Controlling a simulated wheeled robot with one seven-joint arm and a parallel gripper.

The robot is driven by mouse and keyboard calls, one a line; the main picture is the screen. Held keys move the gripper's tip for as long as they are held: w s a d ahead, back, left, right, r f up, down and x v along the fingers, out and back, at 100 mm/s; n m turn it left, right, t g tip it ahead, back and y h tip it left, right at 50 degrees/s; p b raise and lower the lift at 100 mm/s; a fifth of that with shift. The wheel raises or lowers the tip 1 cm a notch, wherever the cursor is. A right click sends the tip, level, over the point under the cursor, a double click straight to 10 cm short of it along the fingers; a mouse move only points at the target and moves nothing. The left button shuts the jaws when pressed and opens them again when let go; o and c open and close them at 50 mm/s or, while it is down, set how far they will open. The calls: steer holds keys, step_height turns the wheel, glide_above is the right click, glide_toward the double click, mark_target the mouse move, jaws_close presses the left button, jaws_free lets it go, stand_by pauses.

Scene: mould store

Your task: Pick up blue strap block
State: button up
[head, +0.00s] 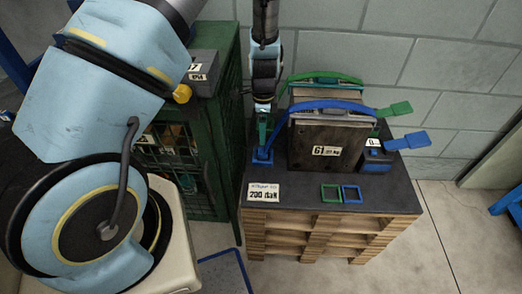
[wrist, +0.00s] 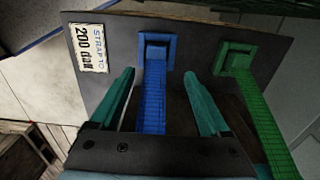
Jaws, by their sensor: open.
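A blue strap (head: 335,104) arches over the front of a dark mould block marked 61 (head: 325,145). Its left end meets a small blue block (head: 262,157) on the dark pallet top; in the wrist view this blue block (wrist: 155,52) lies just beyond the fingertips. A second blue block (head: 376,161) with a white label sits right of the mould. My gripper (head: 262,132) points down over the left blue block. In the wrist view my gripper (wrist: 160,73) is open, its teal fingers either side of the blue strap (wrist: 152,103), holding nothing.
A green strap (head: 325,75) runs behind the blue one, its green block (wrist: 235,58) right of my fingers. Green and blue handles (head: 408,141) stick out right. Green and blue square frames (head: 352,194) lie in front. A green cabinet (head: 215,110) stands close left.

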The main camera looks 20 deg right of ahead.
mark_target(263, 150)
step_height(263, 150, down, 3)
steer(key=shift+r, duration=0.1)
steer(key=shift+s+f+p, duration=0.15)
steer(key=shift+f+p, duration=0.35)
steer(key=shift+f, duration=0.05)
steer(key=shift+s+a+f+p, duration=0.15)
steer(key=shift+f+p, duration=0.5)
steer(key=shift+f, duration=1.45)
jaws_close()
